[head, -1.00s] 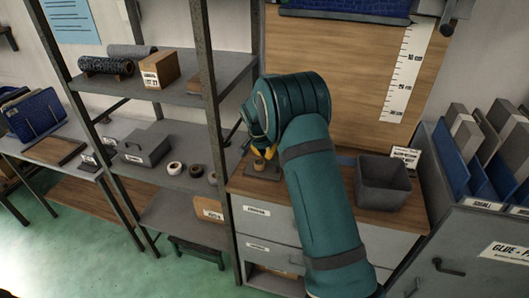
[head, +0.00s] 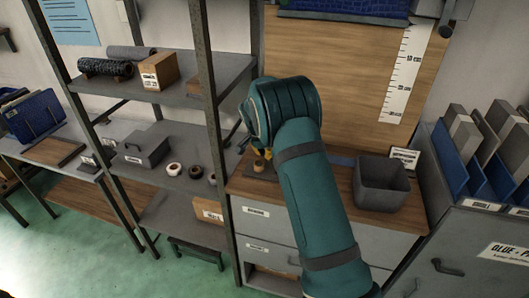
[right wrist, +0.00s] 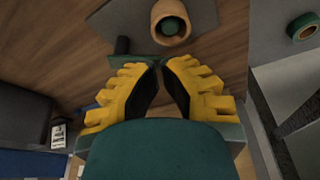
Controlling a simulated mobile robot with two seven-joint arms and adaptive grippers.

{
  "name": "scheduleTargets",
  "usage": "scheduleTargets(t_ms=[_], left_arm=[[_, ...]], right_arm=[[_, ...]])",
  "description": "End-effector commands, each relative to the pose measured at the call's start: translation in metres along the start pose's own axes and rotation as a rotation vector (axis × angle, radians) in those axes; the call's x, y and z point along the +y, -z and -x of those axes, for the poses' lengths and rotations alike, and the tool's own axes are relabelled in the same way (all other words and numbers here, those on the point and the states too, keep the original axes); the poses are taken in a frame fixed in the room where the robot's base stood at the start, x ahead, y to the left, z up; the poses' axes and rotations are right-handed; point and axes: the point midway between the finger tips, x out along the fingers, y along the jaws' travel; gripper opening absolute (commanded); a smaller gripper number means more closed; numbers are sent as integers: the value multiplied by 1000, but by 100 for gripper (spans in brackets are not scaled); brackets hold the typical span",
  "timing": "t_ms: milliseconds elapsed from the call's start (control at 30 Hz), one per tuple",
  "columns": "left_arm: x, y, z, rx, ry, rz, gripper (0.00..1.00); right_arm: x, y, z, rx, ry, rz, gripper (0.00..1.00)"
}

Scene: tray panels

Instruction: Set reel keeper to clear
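A wooden reel (right wrist: 172,22) with a dark green core stands on a grey plate (right wrist: 118,18) on the wooden counter, at the top of the right wrist view. Beside it are a short dark post (right wrist: 122,45) and a dark green bar (right wrist: 135,61), perhaps the reel keeper. My right gripper (right wrist: 160,66) has its yellow fingertips nearly together at the bar's right end, below the reel. I cannot tell whether they touch or pinch the bar. In the head view the reel (head: 259,166) shows small, and my right arm hides part of that area. My left gripper is not in view.
A grey open bin (head: 382,184) stands on the counter to the right of my arm. A shelf post (head: 217,130) rises to the left. Shelves there hold tape rolls (head: 175,169) and a grey lidded box (head: 145,148). Drawers (head: 262,225) sit below the counter.

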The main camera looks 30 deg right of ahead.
Motion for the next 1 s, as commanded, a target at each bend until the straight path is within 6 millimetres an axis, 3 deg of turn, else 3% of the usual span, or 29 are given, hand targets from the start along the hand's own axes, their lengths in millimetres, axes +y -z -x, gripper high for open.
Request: scheduleTargets(t_ms=[1000], left_arm=[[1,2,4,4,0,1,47]], right_arm=[[-1,6,-2,-1,-45,-146,0]])
